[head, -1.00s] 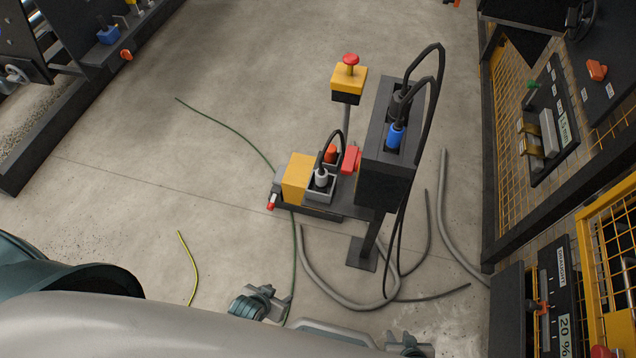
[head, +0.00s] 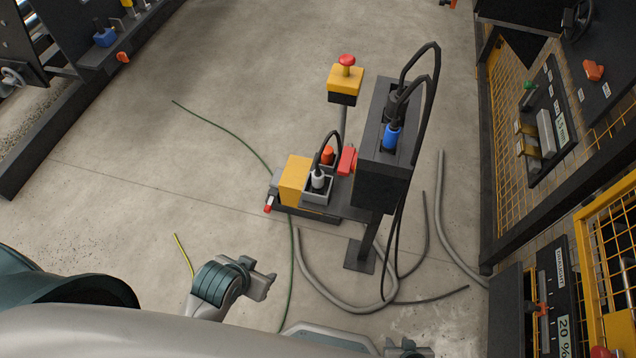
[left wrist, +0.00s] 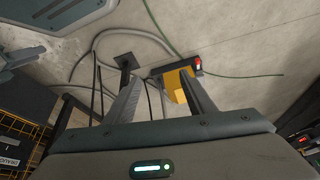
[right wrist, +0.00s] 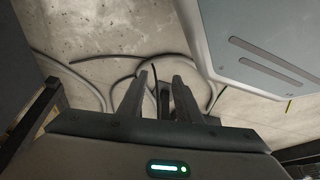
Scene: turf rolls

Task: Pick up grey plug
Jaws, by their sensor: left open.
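The grey plug (head: 318,179) is light grey with a black cable looping up from it. It sits upright in a grey socket box (head: 318,196) beside a yellow block on the low stand. My left gripper (head: 266,283) is open and empty, below and left of the stand in the head view, well apart from the plug. In the left wrist view its spread fingers (left wrist: 162,78) show the yellow block beyond them; the plug cannot be made out there. My right gripper (right wrist: 160,77) has its fingers apart and empty; only a bit of it shows at the head view's lower edge.
An orange-red plug (head: 328,155) sits just behind the grey one. A dark box (head: 383,182) with a blue plug (head: 392,136) and a black plug stands to the right. Cables lie on the floor.

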